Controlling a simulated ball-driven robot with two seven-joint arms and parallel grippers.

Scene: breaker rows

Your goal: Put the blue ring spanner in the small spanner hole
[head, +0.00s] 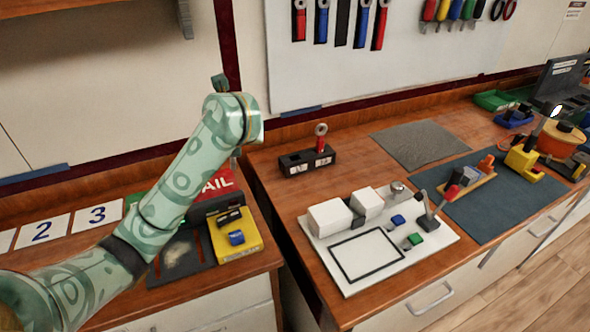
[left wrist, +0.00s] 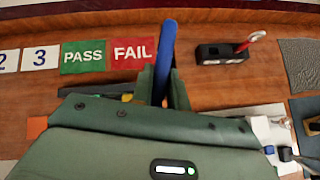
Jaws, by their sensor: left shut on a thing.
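My left gripper (left wrist: 163,88) shows in the left wrist view, shut on the blue ring spanner (left wrist: 165,55). The blue handle rises between the fingers; I cannot make out its ring end. In the head view my left arm hides the gripper and spanner. The black spanner holder (head: 300,163) stands on the right-hand bench, apart from the gripper, and shows in the left wrist view (left wrist: 222,54) to its right. A red ring spanner (head: 320,139) stands upright in its right end. The dark openings to the left look empty. My right gripper is not in view.
A FAIL card (head: 220,183) lies behind my arm, near a yellow device (head: 236,250). A white board (head: 352,275) with white boxes is in front of the holder. A grey mat (head: 420,145) lies right of it. A gap separates the benches.

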